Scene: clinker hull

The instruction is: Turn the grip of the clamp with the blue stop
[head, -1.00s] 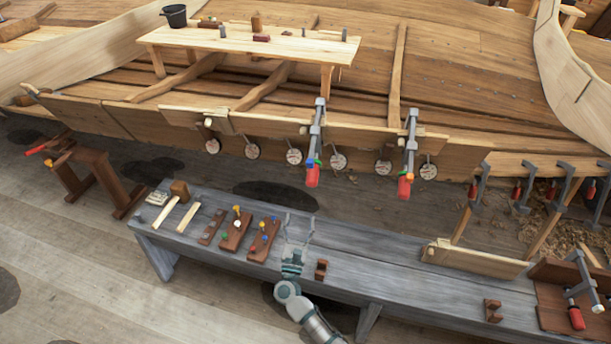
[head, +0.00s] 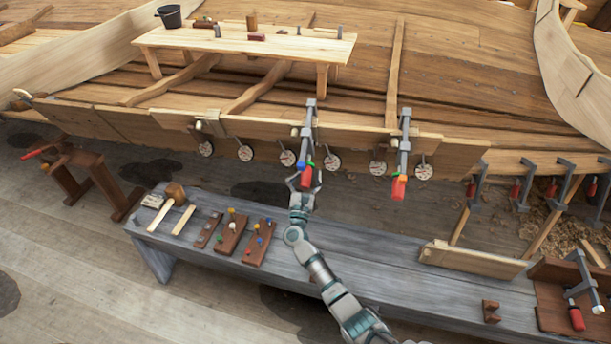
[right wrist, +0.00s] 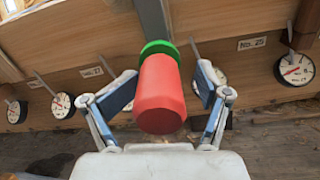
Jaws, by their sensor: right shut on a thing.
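The clamp with the blue stop (head: 309,125) hangs on the hull's plank edge, a small blue spot showing near its lower end. Its red grip (head: 306,177) points down, with a green collar above it. My right gripper (head: 305,180) has come up from below and is shut on this grip. In the right wrist view the red grip (right wrist: 161,95) and green collar (right wrist: 159,48) stand between the two finger pads; the blue stop does not show there. A second clamp (head: 404,145) with an orange stop hangs to the right. My left gripper is not in view.
Round dials (head: 332,161) hang along the plank edge on both sides of the clamp. A grey bench (head: 375,255) lies below my right arm, with a mallet (head: 175,193) and peg boards (head: 232,233). More clamps (head: 477,187) hang at the right.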

